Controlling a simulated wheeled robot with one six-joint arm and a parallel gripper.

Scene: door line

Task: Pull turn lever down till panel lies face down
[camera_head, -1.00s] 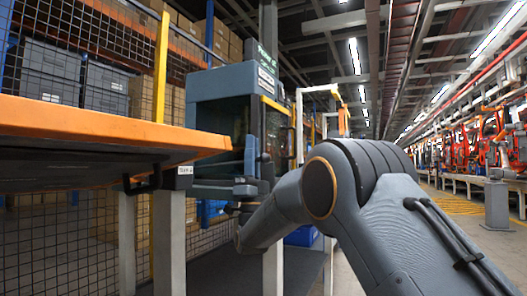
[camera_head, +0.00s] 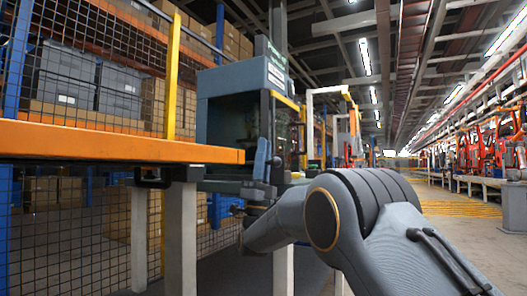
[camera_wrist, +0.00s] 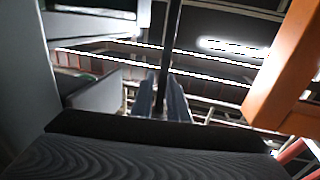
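My gripper (camera_head: 264,165) is in front of a blue-grey box-shaped machine (camera_head: 232,80) in the head view, its fingers pointing up. In the wrist view my gripper (camera_wrist: 160,82) shows two grey fingers with a thin dark upright bar (camera_wrist: 174,35) seen between them. I cannot tell whether the bar is the turn lever, or whether the fingers touch it or it stands behind them. The dark post (camera_head: 267,120) on the machine's front is just above my gripper. No panel can be made out for certain; the machine's inside is dark.
An orange-edged bench (camera_head: 120,142) reaches in from the left, its end close to my gripper; its orange edge (camera_wrist: 283,80) also fills the wrist view's right side. A mesh fence (camera_head: 70,235) and shelves of crates stand behind. An open aisle (camera_head: 455,225) lies right.

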